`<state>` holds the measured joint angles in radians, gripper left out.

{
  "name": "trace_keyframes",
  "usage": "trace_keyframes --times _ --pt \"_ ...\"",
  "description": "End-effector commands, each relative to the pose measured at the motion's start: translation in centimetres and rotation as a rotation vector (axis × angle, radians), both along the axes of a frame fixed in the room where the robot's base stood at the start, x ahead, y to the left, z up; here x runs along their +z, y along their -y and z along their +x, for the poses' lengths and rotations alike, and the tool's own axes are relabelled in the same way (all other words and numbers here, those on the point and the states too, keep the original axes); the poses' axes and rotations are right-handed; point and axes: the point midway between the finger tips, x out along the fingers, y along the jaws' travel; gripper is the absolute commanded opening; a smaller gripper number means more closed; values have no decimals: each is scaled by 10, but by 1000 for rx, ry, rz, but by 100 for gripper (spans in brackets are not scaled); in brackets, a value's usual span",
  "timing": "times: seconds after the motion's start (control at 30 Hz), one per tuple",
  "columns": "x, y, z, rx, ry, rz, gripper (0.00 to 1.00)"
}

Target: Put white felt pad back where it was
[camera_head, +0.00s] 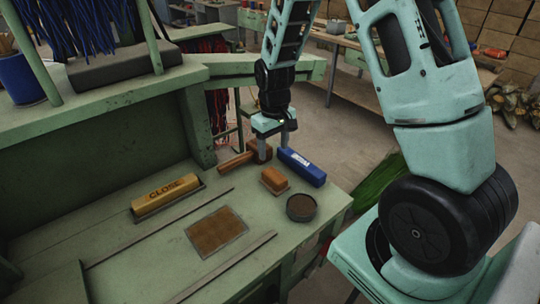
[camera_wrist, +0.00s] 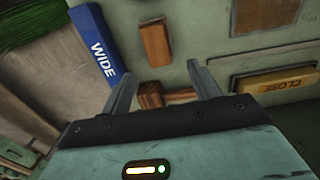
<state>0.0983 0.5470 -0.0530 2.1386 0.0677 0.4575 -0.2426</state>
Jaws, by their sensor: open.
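I see no white felt pad in either view. My gripper (camera_head: 275,150) points down over the back right of the green bench (camera_head: 95,252), beside a wooden mallet-like tool (camera_head: 235,163). In the wrist view the gripper (camera_wrist: 160,70) has its two fingers apart with nothing held between them. The wooden tool (camera_wrist: 180,95) shows low between the fingers, partly hidden by the gripper body. I cannot tell whether a finger touches it.
A blue block marked WIDE (camera_head: 302,167), a wooden block (camera_head: 274,180) and a round dark dish (camera_head: 301,207) stand close by. A yellow CLOSE block (camera_head: 167,195) and a brown mat (camera_head: 215,231) lie left. A green post (camera_head: 197,125) rises behind. Thin rails cross the bench.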

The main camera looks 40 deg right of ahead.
Motion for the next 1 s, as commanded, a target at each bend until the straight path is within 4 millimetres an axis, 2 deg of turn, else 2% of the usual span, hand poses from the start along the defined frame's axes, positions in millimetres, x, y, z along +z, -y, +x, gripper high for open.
trace_keyframes --times 0.07,0.17,0.2,0.27,0.3,0.4,0.43,0.5,0.63,0.77,1.0 --pt "12 -23 -3 35 8 14 61" --pt "39 -77 -21 119 17 47 61" --pt "51 -105 -34 167 19 61 61" --pt "71 -145 -61 247 21 78 61" --pt "82 -168 -82 300 19 85 61" --pt "105 -210 -138 427 16 90 61" --pt "110 -219 -154 460 16 88 61" --pt "118 -232 -187 530 14 79 61" --pt "125 -240 -227 611 15 59 61" --pt "127 -242 -241 640 17 51 61" --pt "127 -242 -241 639 16 51 61"
